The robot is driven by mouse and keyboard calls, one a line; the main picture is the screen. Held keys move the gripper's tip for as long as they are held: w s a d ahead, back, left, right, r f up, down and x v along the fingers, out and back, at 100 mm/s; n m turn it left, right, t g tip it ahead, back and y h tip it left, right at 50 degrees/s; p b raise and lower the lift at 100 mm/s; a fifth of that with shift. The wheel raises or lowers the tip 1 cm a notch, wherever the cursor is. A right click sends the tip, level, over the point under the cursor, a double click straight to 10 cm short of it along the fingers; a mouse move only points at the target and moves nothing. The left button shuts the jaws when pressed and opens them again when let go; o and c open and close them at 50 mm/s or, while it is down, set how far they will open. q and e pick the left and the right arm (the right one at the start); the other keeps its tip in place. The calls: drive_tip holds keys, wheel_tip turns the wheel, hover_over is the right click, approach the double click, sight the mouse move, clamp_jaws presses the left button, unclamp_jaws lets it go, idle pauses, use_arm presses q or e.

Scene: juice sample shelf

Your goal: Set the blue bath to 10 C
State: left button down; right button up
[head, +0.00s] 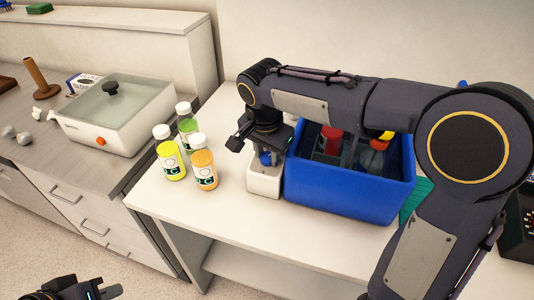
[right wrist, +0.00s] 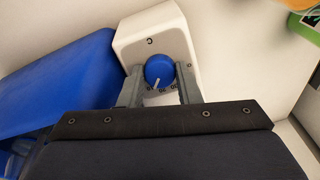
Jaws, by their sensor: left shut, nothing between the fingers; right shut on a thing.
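The blue bath (head: 335,195) stands on the white table, with red- and yellow-topped items inside, partly hidden by my right arm. It also shows at left in the right wrist view (right wrist: 55,85). A white control box (head: 263,183) sits at its left side and carries a blue knob (right wrist: 159,69) with a white pointer line. The pointer aims down and slightly left; the dial numbers there are partly hidden and too small to read surely. My right gripper (right wrist: 160,78) is shut on the knob, one finger on each side. My left gripper (head: 108,292) is shut and empty, low at left.
Yellow (head: 170,155), green (head: 187,123) and orange (head: 204,165) bottles with white caps stand left of the control box. A white lidded bath (head: 115,115) with an orange knob stands on the grey counter. The table front between bottles and edge is clear.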

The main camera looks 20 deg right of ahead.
sight(266, 163)
drive_tip(key=shift+m, duration=0.4)
drive_tip(key=o, duration=1)
drive_tip(key=shift+c, duration=0.2)
drive_tip(key=shift+r, duration=0.1)
drive_tip(key=r, duration=0.2)
drive_tip(key=s+r, duration=0.1)
drive_tip(key=r, duration=0.4)
drive_tip(key=shift+s+a+r, duration=0.15)
drive_tip(key=shift+a+r, duration=0.15)
